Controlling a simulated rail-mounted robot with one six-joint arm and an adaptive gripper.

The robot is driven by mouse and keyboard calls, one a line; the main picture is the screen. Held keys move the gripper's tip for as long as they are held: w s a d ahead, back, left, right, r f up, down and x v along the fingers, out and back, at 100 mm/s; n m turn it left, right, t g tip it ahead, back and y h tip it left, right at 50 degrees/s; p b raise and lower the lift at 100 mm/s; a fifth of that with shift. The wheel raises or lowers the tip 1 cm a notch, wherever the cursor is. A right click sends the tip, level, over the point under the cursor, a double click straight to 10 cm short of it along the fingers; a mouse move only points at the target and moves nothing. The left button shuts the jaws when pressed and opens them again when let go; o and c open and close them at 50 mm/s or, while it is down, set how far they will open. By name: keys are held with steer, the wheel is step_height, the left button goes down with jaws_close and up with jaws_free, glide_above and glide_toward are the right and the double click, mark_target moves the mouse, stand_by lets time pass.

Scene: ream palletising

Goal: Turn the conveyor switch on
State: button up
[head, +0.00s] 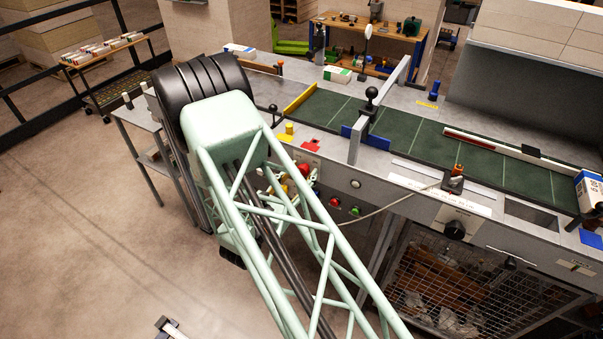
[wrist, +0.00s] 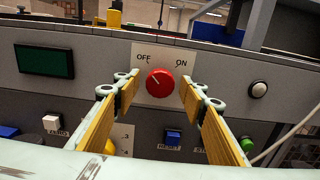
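The conveyor switch is a round red knob (wrist: 160,81) on a pale plate marked OFF at upper left and ON at upper right. A faint mark on the knob seems to point up-left, towards OFF. In the head view the red knob (head: 303,169) shows small beside my arm. My gripper (wrist: 160,90) is open, with one tan-padded finger on each side of the knob. Gaps show between the fingertips and the knob in the wrist view. In the head view my arm hides much of the gripper and panel.
A white round button (wrist: 258,89) sits right of the knob. Below are a blue button (wrist: 173,137), a green button (wrist: 247,144) and a white button (wrist: 52,122). A dark green display (wrist: 45,60) is at left. The green conveyor belt (head: 415,135) runs above the panel.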

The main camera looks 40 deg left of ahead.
steer(key=shift+c, duration=0.4)
steer(key=c, duration=0.8)
steer(key=shift+o, duration=0.2)
steer(key=shift+f+m+b, duration=0.15)
steer(key=shift+m+b, duration=0.65)
steer(key=shift+b, duration=0.55)
steer(key=shift+m+b, duration=0.7)
steer(key=shift+b, duration=0.4)
steer(key=m+b, duration=0.5)
steer(key=b, duration=0.3)
steer(key=shift+a, duration=0.1)
steer(key=m+b, duration=0.6)
steer(key=b, duration=0.4)
steer(key=shift+r+m+b, duration=0.2)
steer(key=shift+m+b, duration=1.4)
steer(key=shift+b, duration=0.25)
steer(key=shift+r+m+b, duration=0.1)
steer(key=shift+m+b, duration=0.2)
steer(key=shift+m, duration=0.2)
